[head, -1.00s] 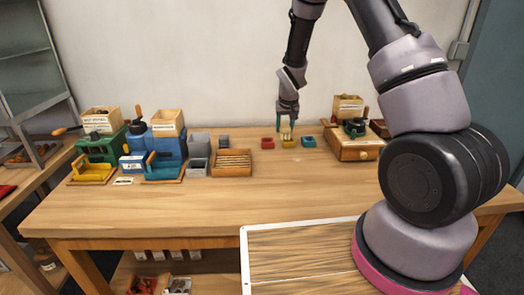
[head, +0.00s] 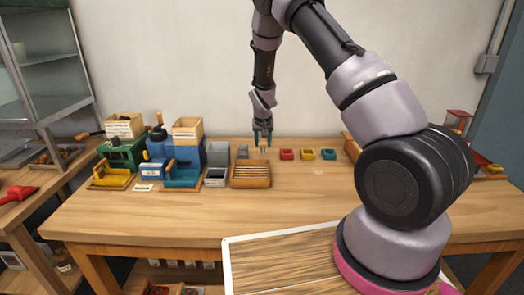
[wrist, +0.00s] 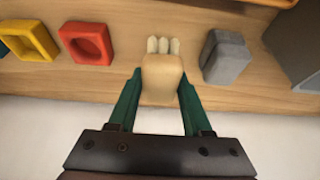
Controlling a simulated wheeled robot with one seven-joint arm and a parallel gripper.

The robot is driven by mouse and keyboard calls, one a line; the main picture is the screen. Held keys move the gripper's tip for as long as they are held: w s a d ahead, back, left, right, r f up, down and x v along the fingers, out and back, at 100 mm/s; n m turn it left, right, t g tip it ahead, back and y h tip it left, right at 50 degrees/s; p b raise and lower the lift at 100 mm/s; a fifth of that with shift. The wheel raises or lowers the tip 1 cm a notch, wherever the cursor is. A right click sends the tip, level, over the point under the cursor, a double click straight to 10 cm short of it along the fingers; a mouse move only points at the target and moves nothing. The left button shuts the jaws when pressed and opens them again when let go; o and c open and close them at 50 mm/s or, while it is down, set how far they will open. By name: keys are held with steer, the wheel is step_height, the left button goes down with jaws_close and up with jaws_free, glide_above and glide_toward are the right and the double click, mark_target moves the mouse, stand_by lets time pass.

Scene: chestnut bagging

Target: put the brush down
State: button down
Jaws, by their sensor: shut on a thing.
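My gripper (head: 263,138) is above the back of the table, just behind the slatted wooden tray (head: 250,183). In the wrist view my gripper (wrist: 160,95) has its two green fingers shut on the brush (wrist: 161,78). The brush has a pale wooden block and several whitish tufts at its far end. In the head view the brush (head: 263,149) is small, and I cannot tell whether it touches the table (head: 300,205).
A grey block (wrist: 226,57) lies right of the brush in the wrist view. A red dish (head: 286,154), a yellow dish (head: 307,154) and a blue dish (head: 328,154) stand to the right. Green (head: 122,152) and blue machines (head: 185,155) stand left. The table's front middle is clear.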

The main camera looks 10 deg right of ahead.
mark_target(263, 149)
steer(key=shift+d+f, duration=0.1)
steer(key=shift+f, duration=1.6)
steer(key=shift+f, duration=0.1)
steer(key=shift+c, duration=1.7)
jaws_free()
